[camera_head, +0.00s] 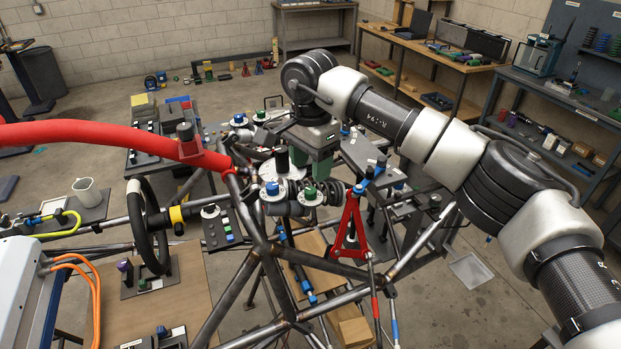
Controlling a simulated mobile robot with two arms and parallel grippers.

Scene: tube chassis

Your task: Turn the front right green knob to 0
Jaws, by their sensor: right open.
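A small green knob (310,193) stands on a white round dial at the front right of a cluster on the tube chassis (262,240). Its pointer and the dial marks are too small to read. A blue knob (272,188) on a similar white dial stands just to its left. My right gripper (302,165) reaches in from the upper right and hangs just behind and above the green knob, pointing down. Its jaws are open, and it seems apart from the knob. It hides part of what lies behind the dials. My left gripper is not in view.
A black coil spring (330,190) and a red A-shaped bracket (350,232) sit right of the knobs. A thick red tube (100,138) crosses at the left, above a black steering wheel (146,226). Workbenches line the back wall; chassis tubes crowd the space around the knobs.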

